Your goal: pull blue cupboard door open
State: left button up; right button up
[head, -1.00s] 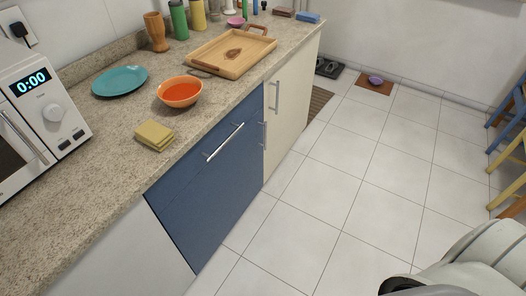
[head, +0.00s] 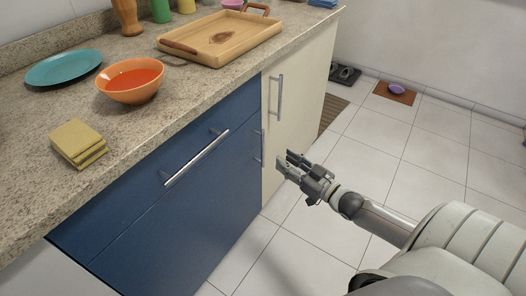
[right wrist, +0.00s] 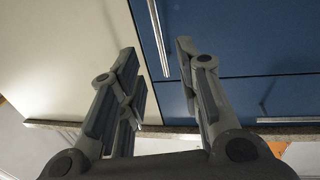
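The blue cupboard door (head: 195,225) is below a blue drawer and looks shut. Its vertical metal handle (head: 263,148) is near the door's right edge. My right gripper (head: 284,161) is open and empty, in front of the handle and a little to its right in the head view. In the right wrist view, which looks upside down, the blue door (right wrist: 235,35) fills the upper right. The door handle (right wrist: 158,35) shows between the open fingers of my right gripper (right wrist: 157,58), apart from them. My left gripper is not in view.
The drawer has a long handle (head: 197,158). A cream cupboard (head: 304,95) with its own handle (head: 279,98) adjoins on the right. The counter above holds an orange bowl (head: 130,93), yellow sponges (head: 77,140) and a wooden tray (head: 222,36). The tiled floor (head: 370,190) has free room.

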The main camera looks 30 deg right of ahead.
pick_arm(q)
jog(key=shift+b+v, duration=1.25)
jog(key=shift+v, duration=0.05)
pick_arm(e)
jog(key=w+a, duration=0.2)
jog(key=w, duration=0.8)
jog(key=shift+w, duration=0.35)
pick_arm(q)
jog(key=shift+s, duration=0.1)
pick_arm(e)
jog(key=shift+r, duration=0.1)
grip_shut()
